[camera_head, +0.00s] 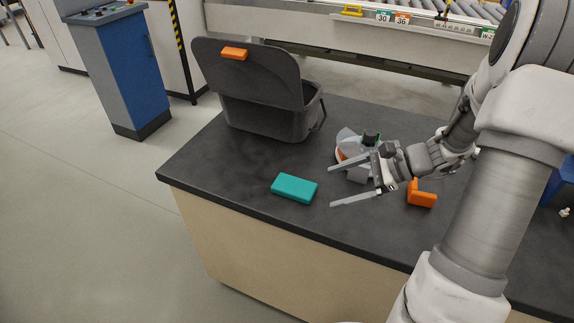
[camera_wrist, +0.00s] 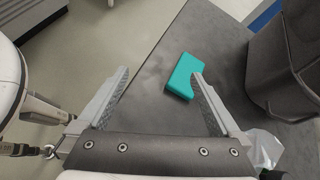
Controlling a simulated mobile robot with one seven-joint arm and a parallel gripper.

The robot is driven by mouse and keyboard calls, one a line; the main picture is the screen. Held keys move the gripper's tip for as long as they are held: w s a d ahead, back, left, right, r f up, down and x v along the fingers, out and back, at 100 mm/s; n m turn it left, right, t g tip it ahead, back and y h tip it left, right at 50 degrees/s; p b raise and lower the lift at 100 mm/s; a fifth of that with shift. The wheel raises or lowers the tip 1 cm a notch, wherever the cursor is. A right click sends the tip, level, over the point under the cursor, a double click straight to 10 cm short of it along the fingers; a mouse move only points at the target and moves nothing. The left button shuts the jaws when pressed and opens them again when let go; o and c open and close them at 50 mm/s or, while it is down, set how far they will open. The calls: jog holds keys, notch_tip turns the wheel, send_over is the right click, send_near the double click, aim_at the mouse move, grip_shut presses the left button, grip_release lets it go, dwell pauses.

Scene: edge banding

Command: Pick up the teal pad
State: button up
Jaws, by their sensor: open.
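The teal pad (camera_head: 294,188) is a flat rectangular block lying on the dark table top near its front edge. In the wrist view the teal pad (camera_wrist: 181,77) lies beyond my fingers, partly covered by the right fingertip. My gripper (camera_head: 335,187) is open and empty. Its two fingers point left toward the pad, to the right of it in the head view and apart from it. In the wrist view my gripper (camera_wrist: 160,76) shows both fingers spread wide with nothing between them up close.
A dark bin (camera_head: 268,115) with a raised lid and orange handle stands at the back left of the table (camera_head: 240,165). A clear and orange object (camera_head: 348,142) sits behind my gripper. An orange block (camera_head: 421,197) lies to the right. The table around the pad is clear.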

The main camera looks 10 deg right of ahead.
jog(key=w+d+f+m+t, duration=0.1)
jog(key=m, duration=0.1)
jog(key=w+d+f+m+t, duration=0.1)
jog(key=d+f+m, duration=0.1)
jog(key=w+d+f+m+t, duration=0.1)
jog(key=d+f, duration=0.1)
jog(key=shift+w+f+m+y, duration=0.15)
jog(key=shift+f+m+y, duration=0.1)
jog(key=shift+m+y, duration=0.15)
jog(key=b, duration=0.2)
send_near(294, 185)
jog(key=a+f, duration=0.1)
jog(key=w+a+f, duration=0.1)
jog(key=shift+w+a+f+t, duration=0.1)
jog(key=shift+w+a+t, duration=0.05)
jog(key=shift+a+t, duration=0.2)
jog(key=shift+x, duration=3.2)
jog(key=shift+w+r, duration=0.1)
jog(key=shift+r, duration=0.1)
jog(key=c, duration=1.1)
jog(key=shift+o, duration=0.2)
